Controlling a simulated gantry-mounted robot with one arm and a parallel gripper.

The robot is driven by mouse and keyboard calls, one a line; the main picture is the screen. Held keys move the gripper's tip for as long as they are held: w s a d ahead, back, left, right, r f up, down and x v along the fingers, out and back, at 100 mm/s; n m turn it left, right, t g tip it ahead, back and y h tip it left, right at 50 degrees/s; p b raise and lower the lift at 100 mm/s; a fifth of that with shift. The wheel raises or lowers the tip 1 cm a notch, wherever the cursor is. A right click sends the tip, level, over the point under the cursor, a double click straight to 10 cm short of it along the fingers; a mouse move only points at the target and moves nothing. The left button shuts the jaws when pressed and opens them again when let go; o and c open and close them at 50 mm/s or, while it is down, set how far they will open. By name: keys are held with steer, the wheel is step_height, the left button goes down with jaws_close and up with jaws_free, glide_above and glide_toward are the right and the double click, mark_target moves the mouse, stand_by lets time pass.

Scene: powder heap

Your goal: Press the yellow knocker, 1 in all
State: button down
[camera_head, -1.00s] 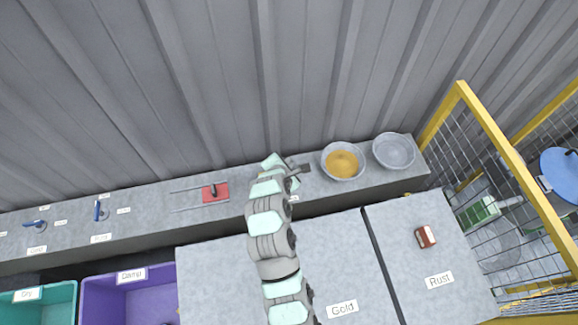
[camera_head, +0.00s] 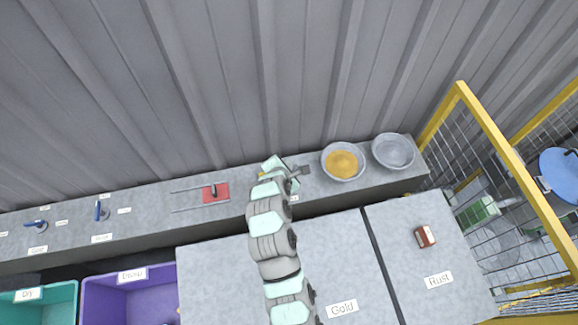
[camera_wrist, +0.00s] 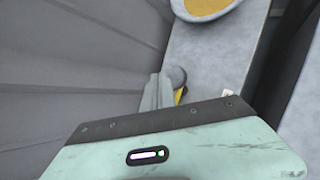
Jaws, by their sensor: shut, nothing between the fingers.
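The yellow knocker (camera_wrist: 179,96) shows only as a small yellow patch in the wrist view, right beside my gripper's fingers. The rest of it is hidden behind the fingers and the wrist housing. My gripper (camera_wrist: 170,82) is shut and empty, low over the grey shelf near the wall. I cannot tell whether it touches the knocker. In the head view my arm reaches up across the shelf and covers most of that spot.
A bowl of golden powder (camera_head: 342,163) and an empty-looking bowl (camera_head: 393,151) stand right of my gripper on the shelf (camera_head: 150,200). A red slider block (camera_head: 216,193) sits to the left. The corrugated wall (camera_head: 220,80) is close behind.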

steer(key=shift+f, duration=1.55)
stand_by(1.1)
steer(key=shift+r, duration=0.1)
steer(key=shift+a+r+p, duration=0.1)
steer(key=shift+r+p, duration=1.35)
steer(key=shift+r, duration=0.35)
steer(key=shift+a+r+p, duration=0.1)
steer(key=shift+r+p, duration=1.65)
steer(key=shift+r, duration=0.8)
